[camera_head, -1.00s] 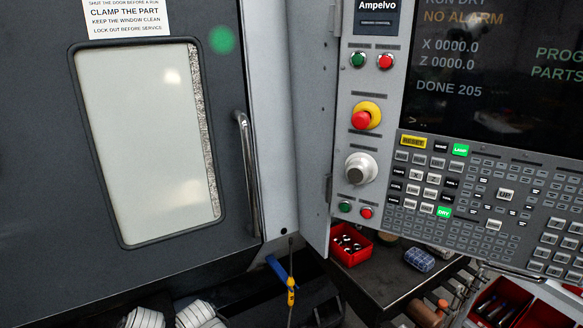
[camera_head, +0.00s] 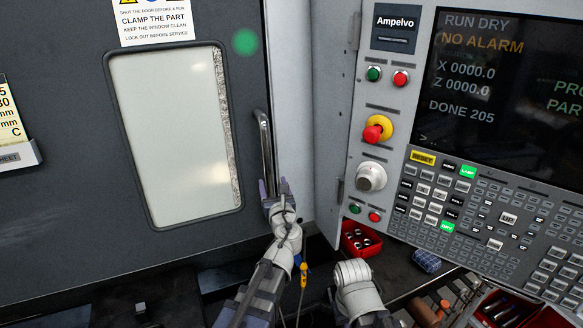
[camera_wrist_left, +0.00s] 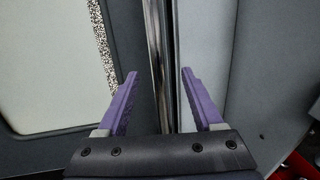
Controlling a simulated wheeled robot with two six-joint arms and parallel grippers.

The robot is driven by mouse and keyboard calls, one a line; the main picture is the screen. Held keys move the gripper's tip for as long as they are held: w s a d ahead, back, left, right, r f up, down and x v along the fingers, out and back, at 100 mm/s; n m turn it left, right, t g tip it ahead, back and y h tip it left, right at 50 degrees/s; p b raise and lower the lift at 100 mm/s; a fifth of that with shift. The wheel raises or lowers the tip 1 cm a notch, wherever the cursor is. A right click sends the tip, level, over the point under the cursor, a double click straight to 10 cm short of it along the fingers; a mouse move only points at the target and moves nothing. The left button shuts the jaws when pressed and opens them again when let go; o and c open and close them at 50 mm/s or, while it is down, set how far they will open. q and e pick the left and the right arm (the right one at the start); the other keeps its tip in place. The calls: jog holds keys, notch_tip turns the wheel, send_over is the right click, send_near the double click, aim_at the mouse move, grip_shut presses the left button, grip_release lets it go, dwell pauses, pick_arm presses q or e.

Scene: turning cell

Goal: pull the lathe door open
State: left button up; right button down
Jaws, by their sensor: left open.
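The lathe door (camera_head: 60,110) is a dark grey panel with a pale window (camera_head: 175,140), and it is shut against the light grey frame. Its handle (camera_head: 266,145) is an upright metal bar near the door's right edge. My left gripper (camera_head: 272,187) is at the lower part of the handle. In the left wrist view the purple fingers (camera_wrist_left: 157,85) are open, one on each side of the handle bar (camera_wrist_left: 158,60), with gaps between them and the bar. My right arm shows at the bottom of the head view, but its gripper's fingers do not show.
The control panel (camera_head: 384,150) with buttons, a knob and a screen (camera_head: 500,90) stands right of the door. Below it are a red bin (camera_head: 360,238) of small parts and a bench. A yellow-handled tool (camera_head: 303,275) hangs below the door's edge.

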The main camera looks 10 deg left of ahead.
aim_at(269, 174)
pick_arm(q)
jog(key=shift+x, duration=3.95)
jog(key=shift+a, duration=0.1)
jog(key=shift+s, duration=0.1)
grip_shut()
